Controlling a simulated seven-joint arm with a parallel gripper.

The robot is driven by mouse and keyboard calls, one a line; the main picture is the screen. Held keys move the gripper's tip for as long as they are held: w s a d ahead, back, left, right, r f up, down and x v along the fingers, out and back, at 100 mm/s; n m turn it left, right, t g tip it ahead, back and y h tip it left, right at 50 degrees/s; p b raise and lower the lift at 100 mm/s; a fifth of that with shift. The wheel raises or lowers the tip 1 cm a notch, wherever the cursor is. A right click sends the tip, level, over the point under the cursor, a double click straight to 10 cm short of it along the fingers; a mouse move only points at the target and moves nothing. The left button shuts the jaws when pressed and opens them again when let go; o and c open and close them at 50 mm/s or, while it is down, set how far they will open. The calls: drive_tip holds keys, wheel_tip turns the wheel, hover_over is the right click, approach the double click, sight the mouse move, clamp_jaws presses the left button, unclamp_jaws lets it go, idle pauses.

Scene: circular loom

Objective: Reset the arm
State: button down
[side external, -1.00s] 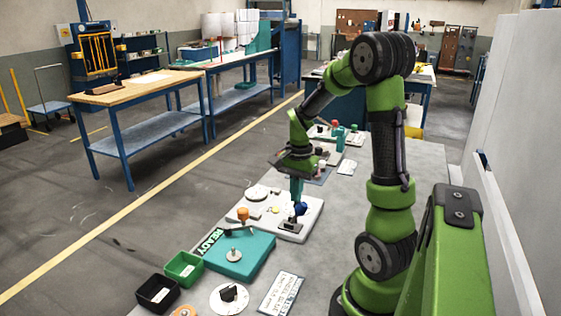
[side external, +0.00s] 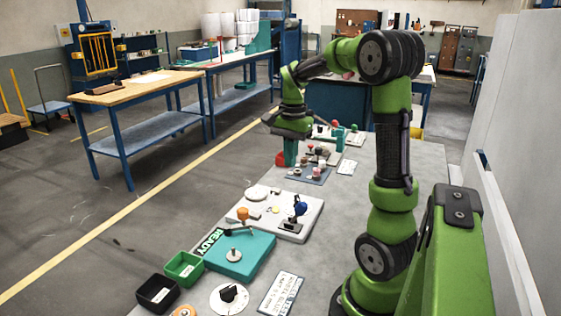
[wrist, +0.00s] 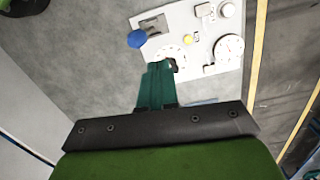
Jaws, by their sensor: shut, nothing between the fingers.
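My gripper (side external: 290,152) is raised above the far part of the bench in the side view, with its teal fingers pointing down. In the wrist view its teal fingers (wrist: 155,85) are together with nothing between them. The white board (side external: 310,218) with a blue knob (side external: 300,208), a yellow button and round dials lies below and nearer the camera. The same white board (wrist: 195,20) shows in the wrist view beyond the fingertips, with the blue knob (wrist: 137,39) at its left. My gripper appears clear of the board.
A teal READY base (side external: 245,262) with an orange knob, a green bin (side external: 184,268) and a black bin (side external: 157,293) stand at the near end. A dark mat (side external: 308,176) with small parts lies near my gripper. A grey wall stands at the right.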

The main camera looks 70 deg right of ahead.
drive_tip(key=s+a+r+n+t, duration=0.1)
drive_tip(key=a+n+t, duration=0.1)
drive_tip(key=a+n, duration=0.3)
drive_tip(key=s+a+r+n+t, duration=0.1)
drive_tip(key=a+n+t, duration=0.2)
drive_tip(key=a, duration=0.9)
drive_tip(key=s+a+r+n+t+y, duration=0.1)
drive_tip(key=a+n+t, duration=0.1)
drive_tip(key=a+n, duration=0.5)
drive_tip(key=shift+s+a+r, duration=0.35)
drive_tip(key=shift+a+r, duration=0.05)
drive_tip(key=shift+a, duration=0.45)
